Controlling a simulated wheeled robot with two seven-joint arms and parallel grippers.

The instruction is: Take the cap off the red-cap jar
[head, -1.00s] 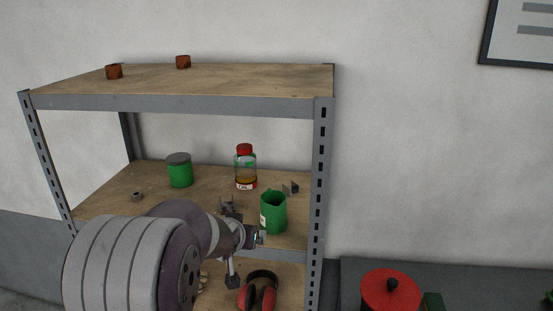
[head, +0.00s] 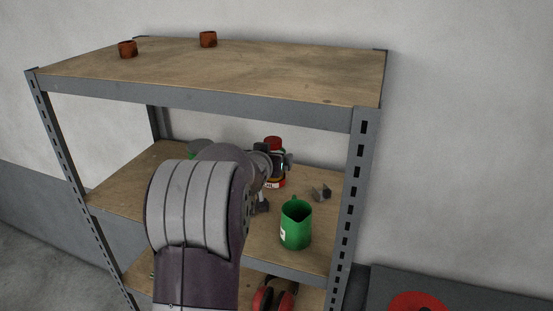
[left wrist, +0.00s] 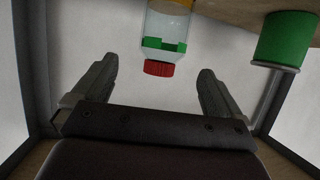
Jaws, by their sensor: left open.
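The red-cap jar (head: 276,182) stands on the middle shelf, partly hidden behind my left gripper (head: 286,161). Its red cap (head: 273,141) shows just above the gripper. In the left wrist view the jar (left wrist: 165,30) appears upside down, a clear body with its red cap (left wrist: 158,68) toward me. The cap is on the jar. It lies between the two finger lines of my open left gripper (left wrist: 157,84), a little beyond the fingertips, with no contact visible. My right gripper is not in view.
A green pitcher (head: 296,226) stands in front right of the jar. A green canister (left wrist: 284,40) with a grey lid is beside it, mostly hidden in the head view. A small grey metal part (head: 321,193) lies to the right. The top shelf (head: 230,70) is above.

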